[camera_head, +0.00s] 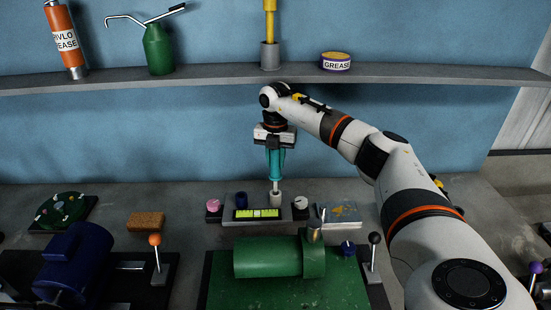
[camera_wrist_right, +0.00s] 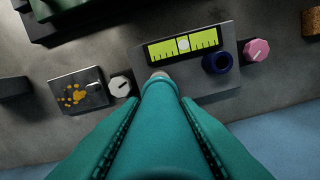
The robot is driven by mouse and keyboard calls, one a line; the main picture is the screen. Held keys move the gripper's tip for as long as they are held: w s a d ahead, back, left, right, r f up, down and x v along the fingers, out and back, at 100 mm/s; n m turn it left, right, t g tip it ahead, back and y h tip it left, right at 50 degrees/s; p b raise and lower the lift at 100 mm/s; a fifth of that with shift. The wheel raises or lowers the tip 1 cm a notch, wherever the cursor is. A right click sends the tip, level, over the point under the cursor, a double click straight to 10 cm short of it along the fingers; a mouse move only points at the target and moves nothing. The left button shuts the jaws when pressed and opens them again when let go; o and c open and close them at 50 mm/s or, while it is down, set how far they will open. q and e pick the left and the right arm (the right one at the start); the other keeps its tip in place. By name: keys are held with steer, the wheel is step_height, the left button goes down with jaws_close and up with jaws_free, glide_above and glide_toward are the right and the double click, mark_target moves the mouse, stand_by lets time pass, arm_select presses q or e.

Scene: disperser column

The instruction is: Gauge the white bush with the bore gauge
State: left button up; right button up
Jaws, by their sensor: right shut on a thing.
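My right gripper (camera_head: 275,165) has teal fingers and is shut on the bore gauge, whose teal body (camera_wrist_right: 170,125) runs between the fingers in the wrist view. The gauge points straight down, and its thin pale probe (camera_head: 275,184) shows below the fingers in the head view. The white bush (camera_head: 275,199) stands upright directly under the probe on the grey gauge block (camera_head: 230,224). The probe meets the bush's top; I cannot tell whether it is inside the bore. In the wrist view the gauge hides most of the bush. My left gripper is not in view.
A blue bush (camera_head: 240,201) stands left of the white one, behind the yellow-green scale (camera_head: 257,213). A pink knob (camera_head: 212,205) and a white knob (camera_head: 300,203) flank the block. A green machine (camera_head: 267,257) stands in front. A shelf (camera_head: 200,77) runs above.

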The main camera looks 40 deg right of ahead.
mark_target(276, 167)
steer(key=shift+f+b, duration=0.7)
steer(key=shift+f, duration=1.1)
steer(key=shift+r, duration=0.15)
stand_by(1.0)
steer(key=shift+r+p, duration=2.1)
steer(key=shift+r, duration=0.3)
